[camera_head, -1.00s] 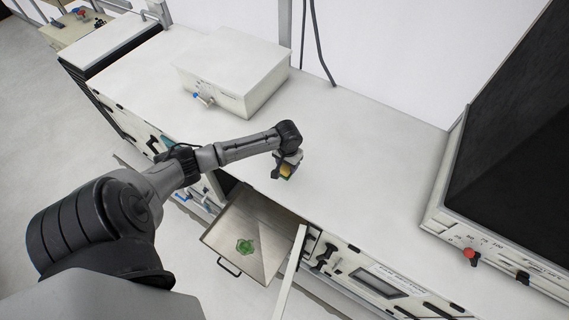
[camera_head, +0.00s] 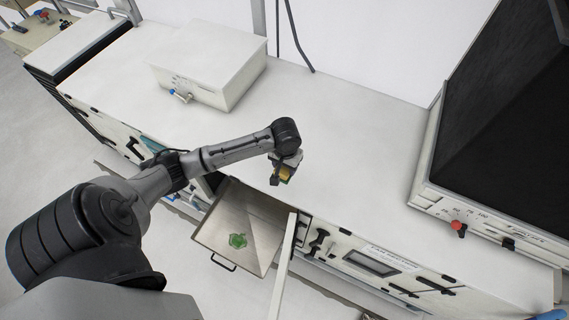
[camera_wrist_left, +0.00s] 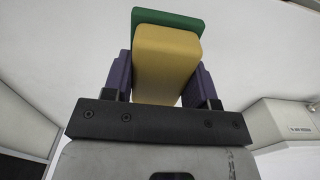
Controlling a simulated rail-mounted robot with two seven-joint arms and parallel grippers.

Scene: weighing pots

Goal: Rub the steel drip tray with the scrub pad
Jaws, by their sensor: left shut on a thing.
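The steel drip tray (camera_head: 262,212) is a shallow metal tray with a dark handle, pulled out from the front of the counter. A green smear or patch (camera_head: 238,240) lies on its floor. My left gripper (camera_head: 284,176) is shut on the scrub pad, above the counter's front edge and beyond the tray. The scrub pad (camera_wrist_left: 168,58) is a yellow block with a green layer, gripped between two purple fingers in the left wrist view. The pad is apart from the tray. My right gripper is not in view.
A white counter (camera_head: 350,140) runs behind the tray, clear in the middle. A white box (camera_head: 208,68) stands at its back left. A large dark-fronted unit (camera_head: 490,120) stands at right. A pale upright panel (camera_head: 283,265) borders the tray's right side.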

